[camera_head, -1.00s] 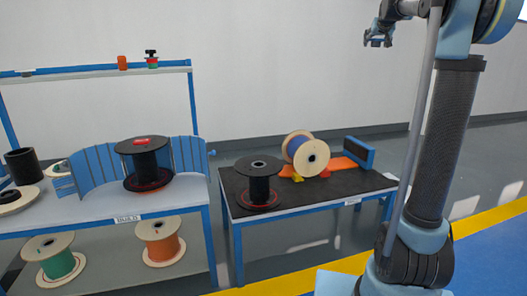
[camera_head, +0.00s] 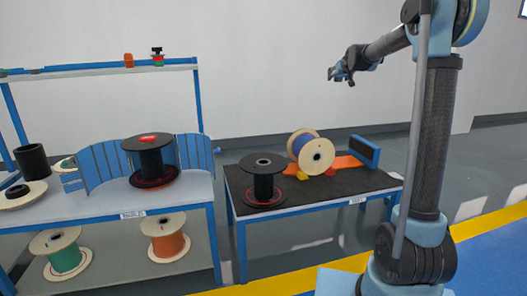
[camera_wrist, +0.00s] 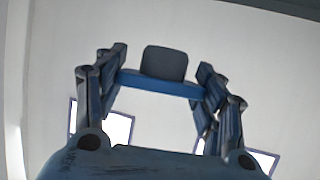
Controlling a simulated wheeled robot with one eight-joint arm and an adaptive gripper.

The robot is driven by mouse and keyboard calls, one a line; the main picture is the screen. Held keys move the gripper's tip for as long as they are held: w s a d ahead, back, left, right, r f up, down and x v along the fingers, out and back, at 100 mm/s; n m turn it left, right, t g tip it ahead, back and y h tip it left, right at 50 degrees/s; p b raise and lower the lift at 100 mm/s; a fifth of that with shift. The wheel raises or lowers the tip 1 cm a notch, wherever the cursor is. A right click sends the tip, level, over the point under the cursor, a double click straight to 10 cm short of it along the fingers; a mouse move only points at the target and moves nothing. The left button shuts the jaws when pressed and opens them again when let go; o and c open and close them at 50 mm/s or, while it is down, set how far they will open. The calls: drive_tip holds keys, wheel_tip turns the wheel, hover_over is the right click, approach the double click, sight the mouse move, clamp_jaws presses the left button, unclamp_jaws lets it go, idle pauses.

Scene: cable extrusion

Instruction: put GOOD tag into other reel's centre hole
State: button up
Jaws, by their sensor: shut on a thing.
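My gripper (camera_head: 341,74) is up in the air against the wall, above and to the right of the right-hand table. In the wrist view my gripper (camera_wrist: 162,80) is shut on a blue tag (camera_wrist: 160,84) with a dark grey rounded part; no lettering is readable. A black reel (camera_head: 263,183) stands upright on the right table, its centre hole (camera_head: 263,161) facing up, well below my gripper. Another black reel (camera_head: 151,160) stands on the left table with a red tag (camera_head: 148,139) on top.
A wooden reel with blue cable (camera_head: 316,155) lies tilted by an orange ramp (camera_head: 348,164) on the right table's dark mat (camera_head: 330,185). Blue curved panels (camera_head: 102,168) stand around the left reel. A shelf bar (camera_head: 100,69) rises behind. The air around my gripper is clear.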

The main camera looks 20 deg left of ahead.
drive_tip(key=s+a+f+n+g+y, duration=0.15)
drive_tip(key=s+a+f, duration=0.25)
drive_tip(key=a+f, duration=0.6)
drive_tip(key=s+a+f+n+y, duration=0.2)
drive_tip(key=s+a+f, duration=0.2)
drive_tip(key=a+f, duration=0.55)
drive_tip(key=shift+s+a+f+n+g+y, duration=0.4)
drive_tip(key=shift+s+a+f, duration=2)
drive_tip(key=shift+f, duration=0.75)
drive_tip(key=shift+s+a+f+n+g+y, duration=0.4)
drive_tip(key=shift+s+a+f, duration=1.55)
drive_tip(key=shift+s+f, duration=1)
drive_tip(key=shift+s+a+f+n+g+y, duration=0.25)
drive_tip(key=shift+s+a+f+n+y, duration=0.2)
drive_tip(key=shift+s+a+f, duration=2.35)
drive_tip(key=shift+w+d+f, duration=0.35)
drive_tip(key=shift+d+f, duration=0.35)
drive_tip(key=shift+f, duration=0.15)
drive_tip(key=shift+s, duration=0.2)
drive_tip(key=shift+s+f, duration=0.15)
drive_tip(key=shift+s, duration=0.05)
drive_tip(key=shift+a+r, duration=0.1)
drive_tip(key=shift+r, duration=0.1)
drive_tip(key=shift+w+r, duration=0.2)
drive_tip(key=shift+w, duration=0.15)
